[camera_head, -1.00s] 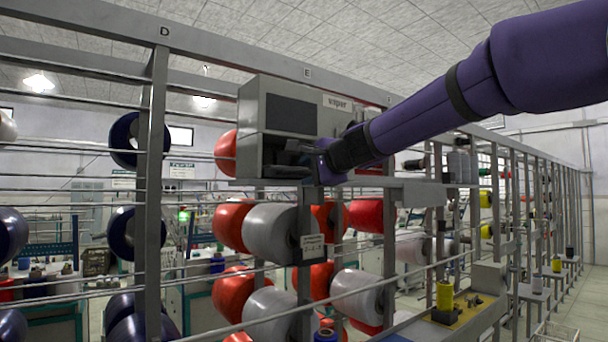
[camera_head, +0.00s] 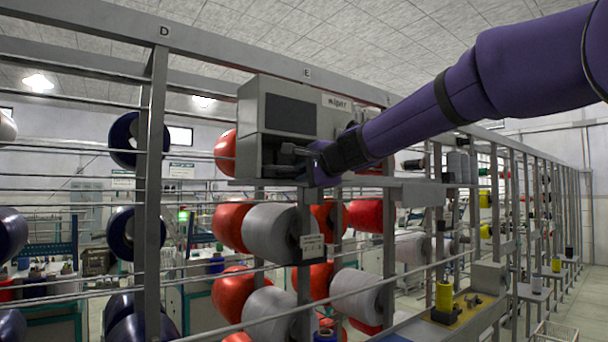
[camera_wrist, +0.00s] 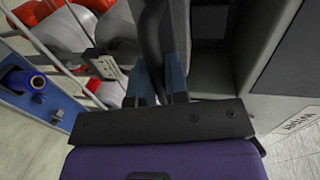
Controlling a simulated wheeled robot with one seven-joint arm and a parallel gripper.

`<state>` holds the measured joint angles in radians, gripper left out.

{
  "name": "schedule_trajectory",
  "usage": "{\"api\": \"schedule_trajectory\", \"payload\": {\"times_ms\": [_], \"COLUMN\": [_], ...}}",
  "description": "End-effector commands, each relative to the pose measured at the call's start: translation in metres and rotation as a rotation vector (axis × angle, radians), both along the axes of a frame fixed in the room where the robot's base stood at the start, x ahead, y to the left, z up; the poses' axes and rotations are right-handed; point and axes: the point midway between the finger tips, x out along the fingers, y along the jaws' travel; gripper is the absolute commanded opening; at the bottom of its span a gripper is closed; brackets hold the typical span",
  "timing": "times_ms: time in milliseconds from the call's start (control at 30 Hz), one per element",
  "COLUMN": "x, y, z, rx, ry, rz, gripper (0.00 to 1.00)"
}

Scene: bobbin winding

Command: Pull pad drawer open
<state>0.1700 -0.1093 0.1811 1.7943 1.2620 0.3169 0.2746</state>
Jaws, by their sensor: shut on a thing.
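The grey wiper unit (camera_head: 290,112), with a dark front panel and a "wiper" label, is mounted on the rack under the letter E. Its lower front has a dark recess, also seen in the wrist view (camera_wrist: 211,55). The pad drawer (camera_wrist: 178,28) appears as a dark grey piece at this recess, beside my fingers; how far out it stands is hard to tell. My gripper (camera_head: 302,160) is at the lower front of the unit. In the wrist view my blue fingers (camera_wrist: 158,75) are closed around a dark, curved handle-like part (camera_wrist: 153,35). My wrist hides some of the recess.
Grey spools (camera_head: 270,232) and red spools (camera_head: 233,223) hang just below the unit. A rack post (camera_head: 152,170) stands to the left, with thin horizontal rails crossing in front. A tray with a yellow cone (camera_head: 444,295) is at lower right.

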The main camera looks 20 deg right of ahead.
Motion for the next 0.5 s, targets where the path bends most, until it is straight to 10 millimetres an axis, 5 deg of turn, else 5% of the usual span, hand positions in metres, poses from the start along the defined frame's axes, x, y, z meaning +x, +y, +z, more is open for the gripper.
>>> {"api": "schedule_trajectory", "payload": {"times_ms": [500], "x": [-0.084], "y": [-0.027], "z": [0.000], "rx": [-0.001], "ry": [0.000], "rz": [0.000], "gripper": [0.00]}}
